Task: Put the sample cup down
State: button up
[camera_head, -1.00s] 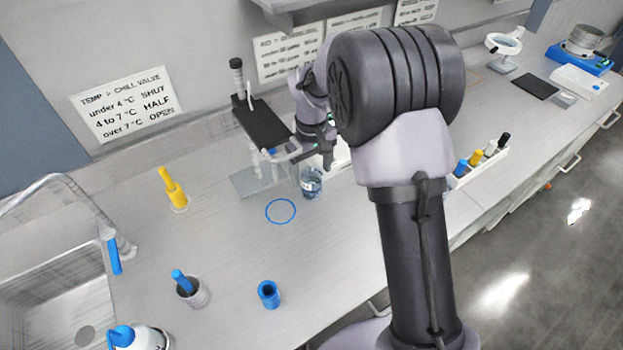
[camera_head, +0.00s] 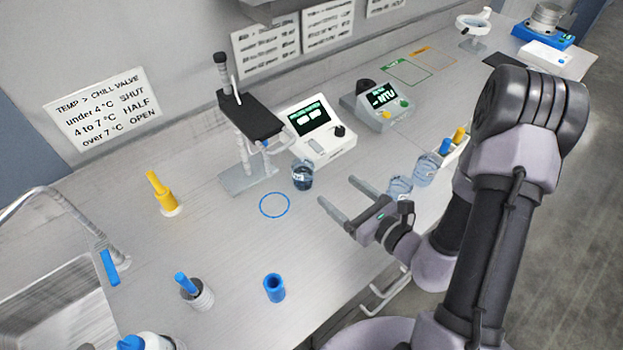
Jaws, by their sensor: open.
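A small clear sample cup (camera_head: 302,176) with a dark band and a white label stands upright on the bench. It is between the stand's base plate and the white meter, behind and to the right of the blue ring mark (camera_head: 275,205), outside the ring. My gripper (camera_head: 340,193) is in front and to the right of the cup. Its two fingers are spread apart with nothing between them, and it does not touch the cup.
A stand (camera_head: 247,118) with a black plate rises just left of the cup. A white meter (camera_head: 319,133) and a grey meter (camera_head: 380,105) are behind.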

jog(key=b, duration=0.1)
send_near(296, 161)
jog(key=x, duration=0.4)
jog(key=shift+w+d+f, duration=0.1)
jog(key=shift+w, duration=0.4)
jog(key=x, duration=0.2)
jog(key=b+x, duration=0.1)
jog(key=x, duration=0.2)
jog(key=shift+a, duration=0.5)
grip_shut()
